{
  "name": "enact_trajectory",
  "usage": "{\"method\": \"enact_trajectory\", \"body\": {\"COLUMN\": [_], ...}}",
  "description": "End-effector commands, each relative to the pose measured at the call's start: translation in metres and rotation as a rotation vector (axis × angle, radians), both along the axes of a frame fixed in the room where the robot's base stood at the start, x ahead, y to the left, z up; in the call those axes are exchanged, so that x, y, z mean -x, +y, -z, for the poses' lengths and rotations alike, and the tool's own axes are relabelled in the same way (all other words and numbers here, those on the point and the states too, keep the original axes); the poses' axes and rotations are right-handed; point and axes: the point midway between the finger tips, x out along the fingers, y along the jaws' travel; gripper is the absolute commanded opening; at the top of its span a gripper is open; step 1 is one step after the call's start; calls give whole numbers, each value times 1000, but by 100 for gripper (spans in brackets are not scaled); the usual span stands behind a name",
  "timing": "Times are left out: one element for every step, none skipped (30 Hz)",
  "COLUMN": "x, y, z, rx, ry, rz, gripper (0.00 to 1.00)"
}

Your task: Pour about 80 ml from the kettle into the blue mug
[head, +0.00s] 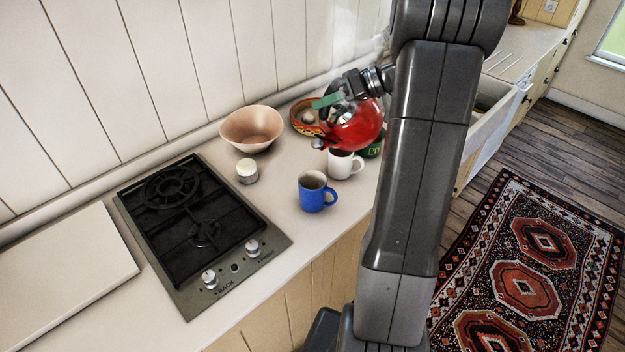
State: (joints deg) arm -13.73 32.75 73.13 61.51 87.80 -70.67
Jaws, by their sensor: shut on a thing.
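The red kettle (353,128) is in the head view, right of centre, partly behind my arm. My gripper (335,100) is shut on the kettle near its top, by a green part of the handle. The kettle appears held up over the counter, with its spout toward the left. The blue mug (312,197) stands upright on the counter, in front of the kettle and to its left, with its handle to the right. Its inside looks greyish; I cannot tell how much liquid it holds. No stream from the spout is visible.
A white mug (341,164) stands just below the kettle, close to the blue mug. A pink bowl (252,128), a small white-lidded jar (247,171), a patterned dish (303,117) and a green item (374,148) are nearby. A gas hob (262,262) lies left. Counter around the blue mug's front is clear.

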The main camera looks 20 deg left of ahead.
Motion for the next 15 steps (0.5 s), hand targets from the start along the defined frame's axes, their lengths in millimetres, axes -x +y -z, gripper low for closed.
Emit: {"method": "enact_trajectory", "body": {"x": [2,3,4,5,6,7,8,8,9,9,9,10,11,11,12], "y": [1,1,1,2,2,2,2,2,3,3,3,3,3,3,3], "z": [-2,-1,-1,-1,0,0,1,1,2,2,3,3,4,4,4], "rx": [0,1,3,4,4,7,8,8,9,9,10,11,12,13,14], "ry": [-17,-24,-33,-39,-45,-52,-57,-62,-68,-71,-74,-79,-84,-88,-92], "rz": [-2,-1,-1,-1,-1,-1,-2,-1,-1,-1,-1,-1,-1,-2,-2], "gripper": [0,0,0,0,0,0,0,0,0,0,0,0,0,0,0]}}
